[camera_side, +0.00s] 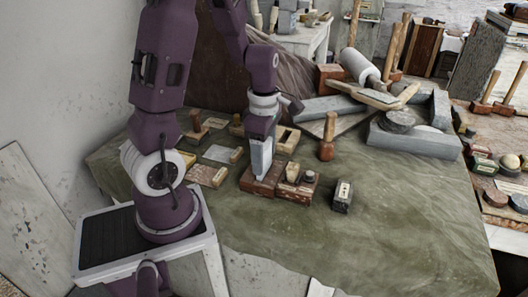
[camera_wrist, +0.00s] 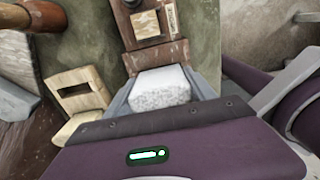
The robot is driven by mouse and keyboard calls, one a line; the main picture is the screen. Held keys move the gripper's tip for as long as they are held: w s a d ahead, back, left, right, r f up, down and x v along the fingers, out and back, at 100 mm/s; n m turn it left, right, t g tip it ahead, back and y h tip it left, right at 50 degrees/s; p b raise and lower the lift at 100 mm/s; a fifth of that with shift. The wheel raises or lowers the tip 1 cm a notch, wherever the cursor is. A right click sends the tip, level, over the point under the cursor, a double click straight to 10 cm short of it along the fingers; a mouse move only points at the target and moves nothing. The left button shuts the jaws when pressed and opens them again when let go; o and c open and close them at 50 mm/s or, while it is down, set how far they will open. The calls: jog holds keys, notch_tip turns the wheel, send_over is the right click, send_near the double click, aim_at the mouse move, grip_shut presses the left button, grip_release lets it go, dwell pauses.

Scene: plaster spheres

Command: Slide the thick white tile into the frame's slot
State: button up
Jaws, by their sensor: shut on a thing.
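My gripper (camera_wrist: 161,92) is shut on the thick white tile (camera_wrist: 160,86), which shows speckled and pale between the two grey fingers in the wrist view. In the side view my gripper (camera_side: 260,172) points down at the reddish-brown block (camera_side: 257,186), with its tips at or just above it. The fingers largely hide the tile there, and I cannot tell whether it touches the block. A pale wooden frame with a dark slot (camera_wrist: 88,78) lies left of my gripper in the wrist view. It seems to be the pale open frame (camera_side: 288,135) behind my gripper in the side view.
A reddish-brown holder (camera_side: 302,190) with small items stands beside the block. A mallet (camera_side: 327,140) stands behind it, and a small dark box (camera_side: 343,197) lies to the right. Grey troughs (camera_side: 415,140) fill the back right. The front of the green cloth (camera_side: 400,230) is clear.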

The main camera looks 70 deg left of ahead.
jog(key=shift+f, duration=0.95)
jog(key=o, duration=1.8)
jog(key=shift+c, duration=0.2)
jog(key=shift+r, duration=2)
jog(key=d+r+m+t, duration=0.2)
jog(key=d+r+m, duration=0.5)
jog(key=r+m, duration=0.15)
jog(key=s+d+r+m+t, duration=0.3)
jog(key=s+d+r+m, duration=0.3)
jog(key=m, duration=1.2)
jog(key=s+d, duration=0.1)
jog(key=s, duration=0.2)
jog(key=shift+s+d+t, duration=0.3)
jog(key=shift+s, duration=0.05)
